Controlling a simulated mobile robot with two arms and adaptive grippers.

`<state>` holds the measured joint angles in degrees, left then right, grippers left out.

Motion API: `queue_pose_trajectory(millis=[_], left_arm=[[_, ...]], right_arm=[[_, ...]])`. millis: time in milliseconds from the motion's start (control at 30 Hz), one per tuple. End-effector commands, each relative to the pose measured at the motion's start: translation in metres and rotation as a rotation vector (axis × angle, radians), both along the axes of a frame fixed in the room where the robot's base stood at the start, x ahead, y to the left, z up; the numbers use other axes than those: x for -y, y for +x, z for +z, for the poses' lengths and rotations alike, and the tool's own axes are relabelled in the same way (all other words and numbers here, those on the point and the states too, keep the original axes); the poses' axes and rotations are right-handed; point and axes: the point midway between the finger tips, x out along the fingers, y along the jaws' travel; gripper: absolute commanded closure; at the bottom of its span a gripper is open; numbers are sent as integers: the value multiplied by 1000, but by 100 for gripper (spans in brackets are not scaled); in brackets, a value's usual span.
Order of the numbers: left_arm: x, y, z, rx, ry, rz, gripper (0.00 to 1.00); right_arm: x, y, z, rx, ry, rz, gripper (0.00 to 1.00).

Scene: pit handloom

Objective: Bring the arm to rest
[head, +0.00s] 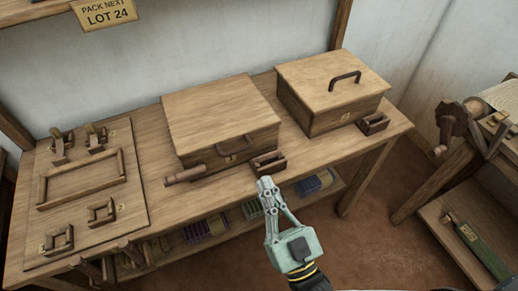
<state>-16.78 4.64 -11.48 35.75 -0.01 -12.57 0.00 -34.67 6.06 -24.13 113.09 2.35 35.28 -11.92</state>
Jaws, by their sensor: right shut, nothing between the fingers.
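My right gripper (266,186) is pale green and comes up from the bottom of the head view. Its fingers are shut with nothing between them. It hangs in front of the long wooden table (215,205), near the table's front edge and close below a small dark wooden holder (268,164). I cannot tell from this view whether it touches the edge. My left gripper is not in view.
Two closed wooden boxes, one in the middle (220,108) and one at right (330,78), stand on the table. A board with wooden fittings (130,205) lies at left. A lower shelf holds coloured bundles (317,183). Another wooden stand (455,180) is at right.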

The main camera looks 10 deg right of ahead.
Motion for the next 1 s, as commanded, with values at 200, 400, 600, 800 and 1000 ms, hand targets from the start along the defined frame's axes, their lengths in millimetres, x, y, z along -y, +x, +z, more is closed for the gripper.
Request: queue_pose_trajectory(millis=[200,400,600,800,1000], left_arm=[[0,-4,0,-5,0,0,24],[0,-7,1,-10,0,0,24],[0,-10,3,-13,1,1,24],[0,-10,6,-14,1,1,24],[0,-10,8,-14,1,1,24]], right_arm=[[1,-1,-2,-3,-2,1,100],[-4,9,-67,-144,-69,19,100],[5,9,-215,-474,-203,40,100],[41,-29,-360,-836,-321,34,100],[94,-107,-481,-1217,-416,4,100]])
